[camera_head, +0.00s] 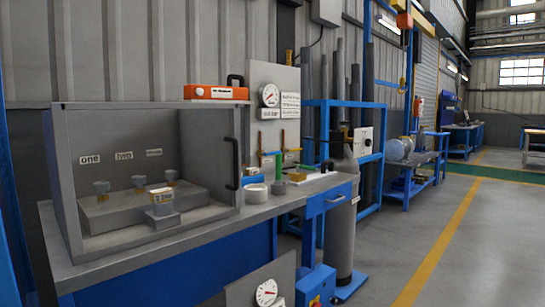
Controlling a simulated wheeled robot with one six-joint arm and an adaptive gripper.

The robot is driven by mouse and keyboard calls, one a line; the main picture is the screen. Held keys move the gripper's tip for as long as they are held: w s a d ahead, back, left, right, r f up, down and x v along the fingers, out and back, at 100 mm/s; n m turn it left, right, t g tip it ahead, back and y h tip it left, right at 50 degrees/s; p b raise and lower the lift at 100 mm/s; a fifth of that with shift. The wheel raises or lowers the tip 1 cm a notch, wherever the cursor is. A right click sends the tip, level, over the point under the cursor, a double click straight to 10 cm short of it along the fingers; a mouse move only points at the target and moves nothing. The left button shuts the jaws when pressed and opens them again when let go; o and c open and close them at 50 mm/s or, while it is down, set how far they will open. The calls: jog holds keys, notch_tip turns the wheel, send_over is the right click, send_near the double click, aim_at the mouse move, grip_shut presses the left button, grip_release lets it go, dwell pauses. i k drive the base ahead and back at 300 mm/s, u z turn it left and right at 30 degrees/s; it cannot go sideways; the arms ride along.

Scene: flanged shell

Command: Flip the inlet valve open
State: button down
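A tall grey cylinder (342,230) with a dark fitting on top stands on a blue foot at the bench's right end. My gripper is not in view.
The workbench (215,233) carries an open-fronted grey cabinet (82,110) with labelled fittings inside, plus a white roll (255,193) and small parts near the valves. A second gauge (266,292) is low in front. The floor at right is clear.

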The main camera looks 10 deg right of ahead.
aim_at(263, 153)
jog(key=k, duration=1.35)
jog(key=z, duration=0.6)
jog(key=i, duration=0.8)
jog(key=z, duration=0.9)
jog(key=i, duration=1.3)
jog(key=u, duration=0.75)
jog(key=i, duration=0.85)
jog(key=u, duration=0.95)
